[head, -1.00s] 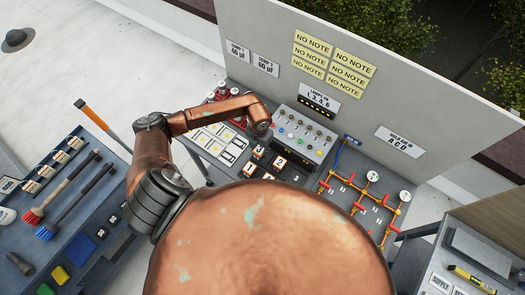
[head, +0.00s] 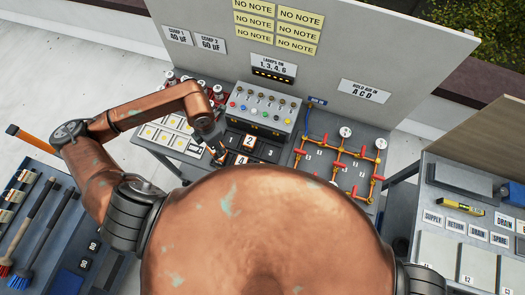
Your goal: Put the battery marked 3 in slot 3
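A dark panel (head: 270,166) with numbered slots lies on the bench below the switch box. Orange-and-white blocks marked 2 (head: 249,142) and 4 (head: 241,160) sit in it. Slot 3 (head: 270,153) shows a white 3 on dark, with no orange block visible there. My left gripper (head: 218,152) points down at the panel's left edge. A small orange-and-white piece shows at its fingertips; I cannot tell whether they hold it or which number it bears. No battery marked 3 can be made out. My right gripper is out of view.
The switch box (head: 258,108) stands behind the panel. Red-and-yellow piping with gauges (head: 345,160) stands to the right, a white-tiled tray (head: 165,134) to the left. My own copper body hides the near bench. Another bench (head: 470,215) is at far right.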

